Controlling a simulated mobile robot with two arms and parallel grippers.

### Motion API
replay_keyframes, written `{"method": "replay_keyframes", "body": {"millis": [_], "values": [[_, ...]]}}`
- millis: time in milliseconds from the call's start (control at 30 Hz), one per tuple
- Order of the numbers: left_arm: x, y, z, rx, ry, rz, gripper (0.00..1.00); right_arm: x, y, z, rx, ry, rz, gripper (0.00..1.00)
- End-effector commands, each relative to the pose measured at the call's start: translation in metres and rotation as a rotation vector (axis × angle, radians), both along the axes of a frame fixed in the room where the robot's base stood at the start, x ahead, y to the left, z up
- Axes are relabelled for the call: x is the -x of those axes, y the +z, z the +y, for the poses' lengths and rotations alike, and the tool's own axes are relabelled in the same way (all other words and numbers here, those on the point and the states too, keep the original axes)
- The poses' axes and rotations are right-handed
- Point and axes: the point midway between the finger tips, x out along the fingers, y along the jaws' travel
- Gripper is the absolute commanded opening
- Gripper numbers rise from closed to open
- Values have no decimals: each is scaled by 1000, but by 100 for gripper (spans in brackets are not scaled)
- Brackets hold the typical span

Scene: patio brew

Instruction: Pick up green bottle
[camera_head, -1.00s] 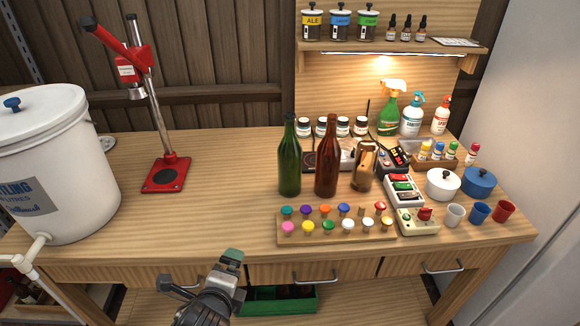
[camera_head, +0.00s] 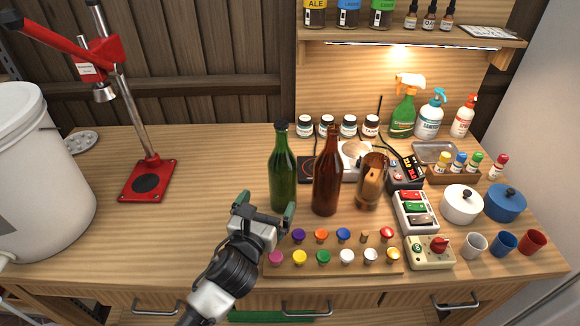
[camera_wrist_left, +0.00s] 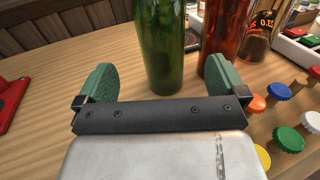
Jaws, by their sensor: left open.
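The green bottle (camera_head: 283,170) stands upright on the wooden workbench, left of the brown bottle (camera_head: 327,175). My left gripper (camera_head: 266,211) is open and just in front of the green bottle, at the height of its lower part. In the left wrist view the green bottle (camera_wrist_left: 162,45) stands just ahead of the two green fingertips (camera_wrist_left: 161,82), between them in the picture. I cannot tell whether it is inside the jaws. The brown bottle (camera_wrist_left: 224,35) is close beyond the right finger. My right gripper is not in view.
A rack of coloured caps (camera_head: 330,265) lies in front of the bottles, partly hidden by my left gripper. A red press (camera_head: 147,180) and white bucket (camera_head: 40,180) are at left, with bare bench between.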

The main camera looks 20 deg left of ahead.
Motion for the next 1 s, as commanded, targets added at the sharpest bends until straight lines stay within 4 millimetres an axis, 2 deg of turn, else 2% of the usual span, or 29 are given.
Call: {"method": "replay_keyframes", "body": {"millis": [67, 133, 300, 400, 533, 700, 800, 1000], "values": [[-9, 1, -1, -3, 0, -1, 100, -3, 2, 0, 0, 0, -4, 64], [-21, 2, -1, -1, 2, -2, 100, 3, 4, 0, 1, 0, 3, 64], [-46, 1, -3, 0, 1, -1, 100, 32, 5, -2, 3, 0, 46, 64], [-53, 1, -3, 0, 1, 0, 100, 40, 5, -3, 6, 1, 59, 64], [-64, 4, -5, 3, 1, 0, 100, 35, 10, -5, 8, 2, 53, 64], [-91, 6, -7, 3, 2, 1, 100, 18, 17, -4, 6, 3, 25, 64], [-101, 5, -8, 3, 1, 1, 100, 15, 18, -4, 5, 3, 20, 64], [-106, 4, -8, 0, 0, 1, 100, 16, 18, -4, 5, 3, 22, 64]]}}
